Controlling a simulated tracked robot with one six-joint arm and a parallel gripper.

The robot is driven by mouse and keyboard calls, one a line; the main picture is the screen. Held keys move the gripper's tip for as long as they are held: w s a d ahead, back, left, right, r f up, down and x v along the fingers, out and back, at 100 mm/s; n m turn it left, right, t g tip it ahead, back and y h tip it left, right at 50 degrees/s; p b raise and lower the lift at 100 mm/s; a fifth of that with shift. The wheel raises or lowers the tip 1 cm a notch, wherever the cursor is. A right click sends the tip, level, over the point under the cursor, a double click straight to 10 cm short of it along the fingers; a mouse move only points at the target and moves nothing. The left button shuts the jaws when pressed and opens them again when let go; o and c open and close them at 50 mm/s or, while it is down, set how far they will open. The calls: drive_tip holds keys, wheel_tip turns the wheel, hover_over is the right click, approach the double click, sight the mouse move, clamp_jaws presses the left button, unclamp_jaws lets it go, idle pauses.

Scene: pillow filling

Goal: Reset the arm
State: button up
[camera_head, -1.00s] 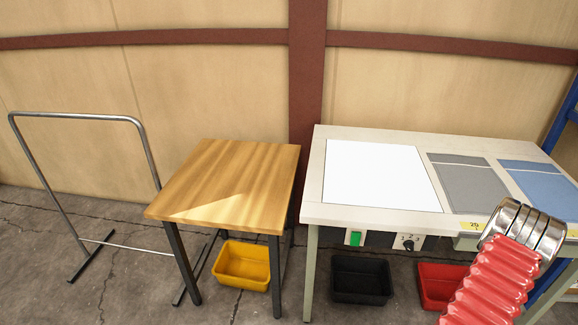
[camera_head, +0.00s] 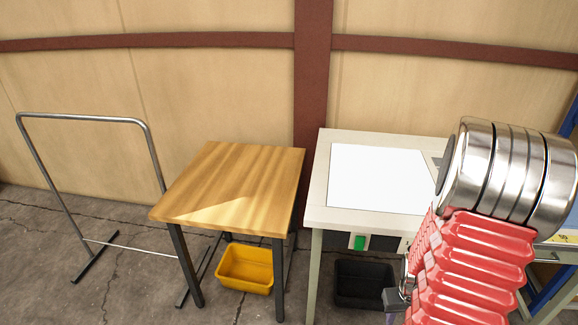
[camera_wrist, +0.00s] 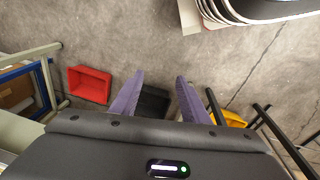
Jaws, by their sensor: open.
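My arm, with red ribbed sleeves and metal rings, stands at the right of the head view and hides part of the white-topped workbench (camera_head: 318,200). My gripper (camera_wrist: 159,78) shows in the wrist view as two purple fingers spread apart, with only floor and bins beyond them. It is open and holds nothing. In the head view only a small dark and purple piece shows at the lower edge beside the arm, so the gripper there is mostly hidden.
A wooden table (camera_head: 235,180) stands at centre, with a yellow bin (camera_head: 245,268) below. A black bin (camera_head: 362,285) is under the workbench. A red bin (camera_wrist: 90,85) shows in the wrist view. A metal frame (camera_head: 85,117) stands left. Floor around it is clear.

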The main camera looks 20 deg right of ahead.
drive_tip(key=w+a+r+n+t+y, duration=0.1)
drive_tip(key=a+r+n+t, duration=0.3)
drive_tip(key=a+r, duration=2.7)
drive_tip(key=shift+w+r+n+t+y, duration=0.3)
drive_tip(key=shift+w+r+t, duration=0.35)
drive_tip(key=shift+r, duration=0.2)
drive_tip(key=shift+d, duration=0.1)
drive_tip(key=shift+c, duration=0.7)
drive_tip(key=shift+c, duration=0.7)
drive_tip(key=shift+d, duration=0.1)
